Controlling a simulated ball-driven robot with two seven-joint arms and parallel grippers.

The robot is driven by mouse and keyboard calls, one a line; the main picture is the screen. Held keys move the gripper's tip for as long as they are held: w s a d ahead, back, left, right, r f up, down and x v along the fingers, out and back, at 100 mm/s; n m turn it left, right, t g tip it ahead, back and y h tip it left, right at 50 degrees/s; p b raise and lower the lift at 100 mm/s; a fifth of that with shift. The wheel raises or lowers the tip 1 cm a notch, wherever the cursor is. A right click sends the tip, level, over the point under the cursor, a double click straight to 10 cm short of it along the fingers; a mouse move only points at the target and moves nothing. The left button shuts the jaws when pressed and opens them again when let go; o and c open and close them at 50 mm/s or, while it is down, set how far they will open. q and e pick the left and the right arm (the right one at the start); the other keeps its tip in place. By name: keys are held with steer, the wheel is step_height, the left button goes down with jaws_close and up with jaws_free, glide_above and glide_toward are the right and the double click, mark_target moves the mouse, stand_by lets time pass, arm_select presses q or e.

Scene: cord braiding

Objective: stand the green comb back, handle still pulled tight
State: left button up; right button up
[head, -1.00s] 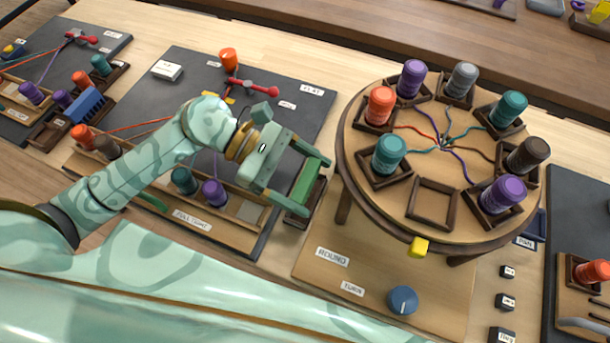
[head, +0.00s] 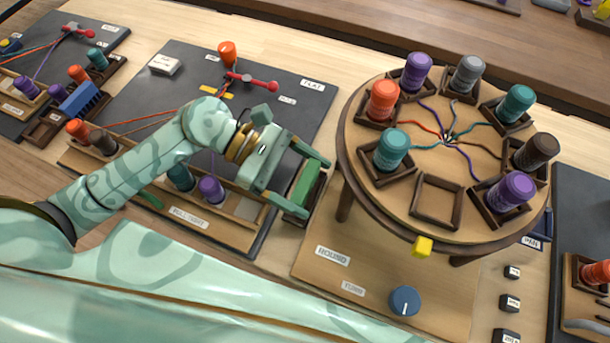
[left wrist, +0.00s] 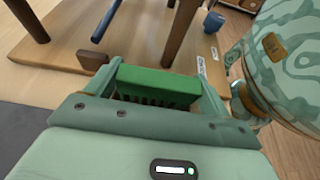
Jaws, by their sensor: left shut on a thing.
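The green comb (head: 307,182) is between the fingers of my left gripper (head: 308,180), which is shut on it. In the left wrist view the comb (left wrist: 158,83) spans the jaws, with its teeth towards the palm. A small dark wooden holder (head: 318,199) is right at the comb in the head view; I cannot tell whether the comb is inside it. The red handle (head: 252,81) lies across the dark board near the orange bobbin (head: 227,53), with cords running from it. My arm hides part of the cords. My right gripper is not in view.
The round braiding stand (head: 355,190), with several bobbins in square holders and one empty holder (head: 436,202), is close on the right of my left gripper. A wooden rack (head: 245,209) with bobbins is on its left. A blue comb (head: 79,99) stands further left.

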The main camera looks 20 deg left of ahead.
arm_select(q)
steer(key=shift+f+b, duration=0.35)
steer(key=shift+f, duration=0.2)
steer(key=o, duration=0.9)
